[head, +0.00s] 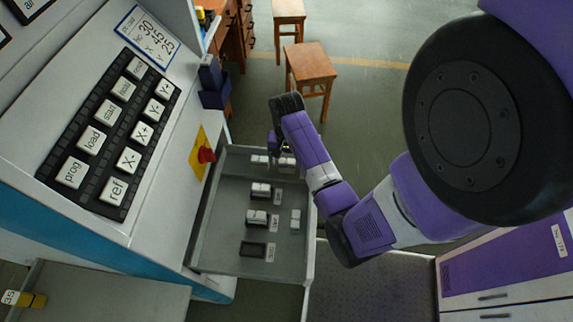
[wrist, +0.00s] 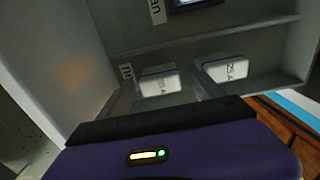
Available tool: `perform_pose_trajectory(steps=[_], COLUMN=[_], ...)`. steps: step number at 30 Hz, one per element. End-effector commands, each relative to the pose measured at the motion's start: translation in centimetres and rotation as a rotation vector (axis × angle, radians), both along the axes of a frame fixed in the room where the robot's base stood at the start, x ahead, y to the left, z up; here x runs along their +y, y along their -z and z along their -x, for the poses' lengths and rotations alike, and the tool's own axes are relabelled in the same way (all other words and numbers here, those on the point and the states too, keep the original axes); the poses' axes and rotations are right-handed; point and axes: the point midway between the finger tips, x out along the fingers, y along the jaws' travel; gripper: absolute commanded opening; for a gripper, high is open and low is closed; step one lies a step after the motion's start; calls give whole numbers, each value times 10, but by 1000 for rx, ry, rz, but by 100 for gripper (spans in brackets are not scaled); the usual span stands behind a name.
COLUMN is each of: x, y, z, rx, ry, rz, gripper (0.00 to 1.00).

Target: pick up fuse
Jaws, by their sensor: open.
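Several white block-shaped fuses sit in a grey open tray in the head view, among them a middle fuse (head: 261,189), a lower fuse (head: 256,217) and a loose-looking one at the right (head: 295,219). My gripper (head: 284,148) is at the tray's far end, over two far white fuses, partly hiding them. In the wrist view my open gripper (wrist: 164,82) has its two fingers on either side of a white fuse (wrist: 159,84). Another white fuse (wrist: 226,70) lies outside the right finger. I cannot tell whether the fingers touch either fuse.
The grey tray (head: 222,235) has raised walls, and a dark empty-looking socket (head: 253,249) lies near its front. A machine panel with a keypad (head: 112,130) and a red knob (head: 206,155) stands at the left. Wooden stools (head: 311,63) stand behind.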

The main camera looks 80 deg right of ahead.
Motion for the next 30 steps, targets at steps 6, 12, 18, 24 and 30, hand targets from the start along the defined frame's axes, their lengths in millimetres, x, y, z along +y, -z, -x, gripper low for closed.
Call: perform_pose_trajectory(steps=[6, 12, 18, 24, 30], x=[0, 0, 0, 0, 0], y=[21, 22, 22, 21, 21], z=[0, 0, 0, 0, 0], rx=[0, -1, -1, -1, -1], ry=[0, -1, -2, -2, -2], rz=[1, 2, 2, 2, 2], gripper=[76, 76, 45, 8, 8])
